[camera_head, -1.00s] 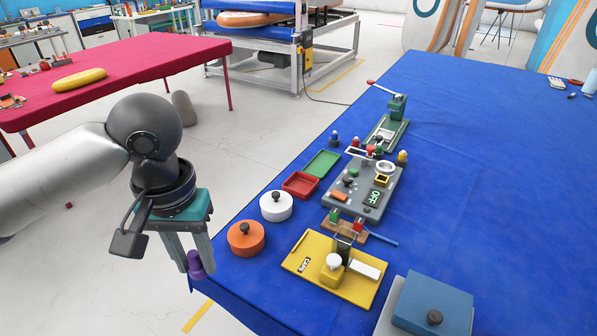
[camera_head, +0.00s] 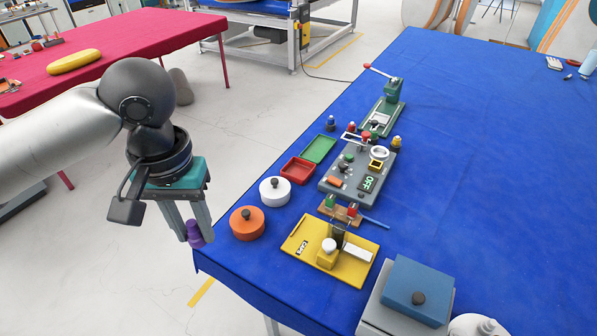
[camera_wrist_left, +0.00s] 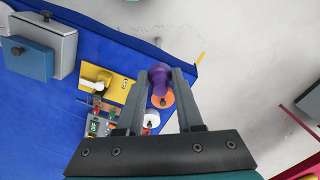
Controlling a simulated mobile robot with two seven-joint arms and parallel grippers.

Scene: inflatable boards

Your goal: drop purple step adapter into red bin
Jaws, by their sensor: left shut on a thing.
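The purple step adapter (camera_head: 195,234) is held between the fingertips of my left gripper (camera_head: 192,230), near the front left corner of the blue table. In the left wrist view the adapter (camera_wrist_left: 159,76) sits between the two fingers (camera_wrist_left: 160,80), with the orange pot behind it. The red bin (camera_head: 297,170) is a shallow open tray on the blue table, farther back and to the right of the gripper. It looks empty. My right gripper is not in view.
An orange pot (camera_head: 247,224) and a white pot (camera_head: 275,191) stand between the gripper and the red bin. A green tray (camera_head: 319,149) lies behind the bin. A yellow board (camera_head: 350,265), a grey panel (camera_head: 335,188) and a blue box (camera_head: 420,285) stand to the right.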

